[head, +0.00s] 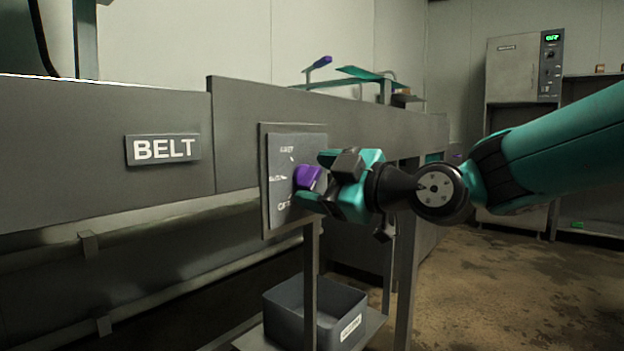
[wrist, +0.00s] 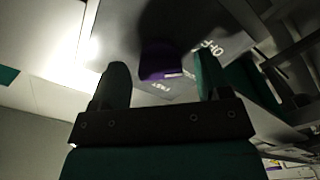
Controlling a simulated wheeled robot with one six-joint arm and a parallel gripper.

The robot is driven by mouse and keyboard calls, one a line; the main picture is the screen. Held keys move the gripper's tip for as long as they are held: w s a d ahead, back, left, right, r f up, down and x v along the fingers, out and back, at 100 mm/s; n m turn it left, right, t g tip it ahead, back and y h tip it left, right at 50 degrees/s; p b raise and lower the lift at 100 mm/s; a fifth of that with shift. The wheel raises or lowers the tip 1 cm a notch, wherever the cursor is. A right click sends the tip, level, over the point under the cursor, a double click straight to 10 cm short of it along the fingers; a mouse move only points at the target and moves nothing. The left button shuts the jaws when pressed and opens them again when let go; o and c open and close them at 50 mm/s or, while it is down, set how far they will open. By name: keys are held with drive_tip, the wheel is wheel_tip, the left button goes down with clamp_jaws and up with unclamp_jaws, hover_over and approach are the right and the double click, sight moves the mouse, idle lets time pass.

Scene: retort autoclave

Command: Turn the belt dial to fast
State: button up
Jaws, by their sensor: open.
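The belt dial has a purple knob (head: 308,178) on a grey panel (head: 280,180) fixed to the side of the belt machine. My gripper (head: 328,180) is at the panel, facing the knob. In the wrist view my gripper (wrist: 160,82) is open, with one finger on each side of the knob and a gap showing on both sides. The knob's exact setting cannot be told.
A sign reading BELT (head: 163,149) is on the machine's side, left of the panel. A grey bin (head: 315,312) stands on a low shelf below, near thin upright posts. A control cabinet (head: 522,75) stands at the back right. The floor at right is open.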

drive_tip(key=shift+x, duration=0.9)
drive_tip(key=c, duration=0.9)
